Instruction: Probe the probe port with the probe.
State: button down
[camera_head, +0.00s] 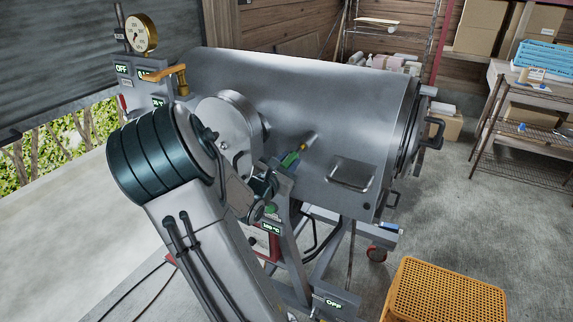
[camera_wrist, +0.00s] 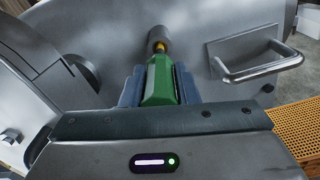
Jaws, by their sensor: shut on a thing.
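The probe has a green body (camera_wrist: 159,80) with a brass-yellow tip and is held between my gripper's two blue-grey fingers (camera_wrist: 159,88). The probe port is a short grey metal stub (camera_wrist: 157,34) on the side of the big steel drum (camera_head: 300,90). The probe's tip points at the stub and overlaps its near end in the wrist view; I cannot tell how far it is inside. In the head view the green probe (camera_head: 290,160) lies in line with the port (camera_head: 311,138), and my gripper (camera_head: 276,172) is partly hidden by my arm.
A metal handle on a plate (camera_wrist: 258,60) sits on the drum right of the port. A pressure gauge (camera_head: 140,34) and a yellow-handled lever (camera_head: 165,74) are at the drum's left. An orange perforated stool (camera_head: 446,294) stands at the front right. Wire shelves (camera_head: 528,130) stand further right.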

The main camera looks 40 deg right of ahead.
aim_at(297, 151)
jog(key=shift+b+x, duration=1.05)
jog(key=shift+x, duration=1.65)
jog(key=c, duration=1)
grip_release()
jog(key=shift+c, duration=0.2)
jog(key=b+v, duration=0.1)
jog(key=v, duration=1.2)
jog(key=shift+s+a, duration=0.15)
jog(key=shift+a, duration=0.2)
